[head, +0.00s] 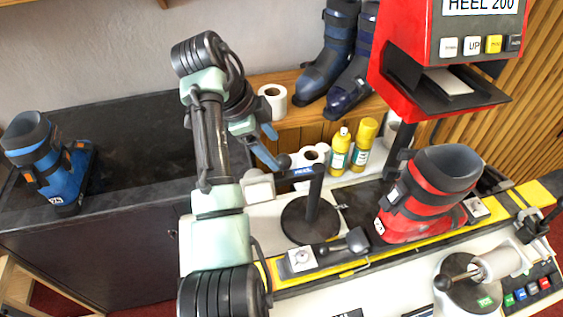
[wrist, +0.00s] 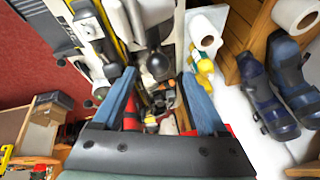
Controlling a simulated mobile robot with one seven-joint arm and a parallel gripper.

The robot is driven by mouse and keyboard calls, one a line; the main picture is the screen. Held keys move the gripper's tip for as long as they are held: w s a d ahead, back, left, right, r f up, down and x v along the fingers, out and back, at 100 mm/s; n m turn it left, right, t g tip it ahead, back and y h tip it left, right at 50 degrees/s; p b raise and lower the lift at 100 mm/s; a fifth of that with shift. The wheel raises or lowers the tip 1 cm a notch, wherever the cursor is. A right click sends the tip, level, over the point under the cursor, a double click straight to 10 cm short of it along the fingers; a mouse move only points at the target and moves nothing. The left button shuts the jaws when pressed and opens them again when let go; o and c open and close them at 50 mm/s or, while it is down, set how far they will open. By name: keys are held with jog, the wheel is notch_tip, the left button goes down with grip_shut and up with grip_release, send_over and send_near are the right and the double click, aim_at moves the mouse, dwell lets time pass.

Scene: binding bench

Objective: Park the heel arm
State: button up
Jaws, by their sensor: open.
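The heel arm (head: 302,173) is a dark bar with a small blue label, whose lettering is hard to read. It joins an upright post on a round black base (head: 310,222). A pale block (head: 258,186) is at its left end, and a dark ball knob (head: 284,160) shows near its middle. My gripper (head: 276,149) is open, its blue fingers just above and left of the knob. In the wrist view my gripper (wrist: 160,78) has a dark round knob (wrist: 160,64) between and beyond its fingertips. I cannot tell whether they touch.
A red ski boot (head: 425,200) stands on the bench right of the post, under the red press (head: 440,60). Yellow bottles (head: 340,150) and paper rolls (head: 272,100) stand behind. A blue boot (head: 48,165) is on the dark counter (head: 130,150), otherwise mostly clear.

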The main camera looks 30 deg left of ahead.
jog(key=p+v, duration=0.2)
jog(key=v, duration=0.2)
dwell(0.5)
jog(key=w+d+r+n+t+y, duration=0.2)
jog(key=w+d+r+t, duration=0.25)
jog(key=r, duration=0.25)
jog(key=w+d+r+n+t+y, duration=0.2)
jog(key=w+d+r+n+t, duration=0.15)
jog(key=w+r, duration=0.2)
jog(key=s+d+r+n+t+y, duration=0.15)
jog(key=d+r+t, duration=0.3)
jog(key=r, duration=0.55)
jog(key=s+d+r+n+t+h, duration=0.1)
jog(key=s+d+r+n+t, duration=0.1)
jog(key=s+d+r+t, duration=0.3)
jog(key=s+d+r+n+t+h, duration=0.2)
jog(key=s+d+r+t, duration=0.3)
jog(key=s+d+r, duration=0.4)
jog(key=s+r, duration=0.5)
jog(key=r, duration=0.1)
jog(key=shift+s+n+t, duration=0.2)
jog(key=shift+n+t, duration=0.15)
jog(key=shift+n, duration=0.05)
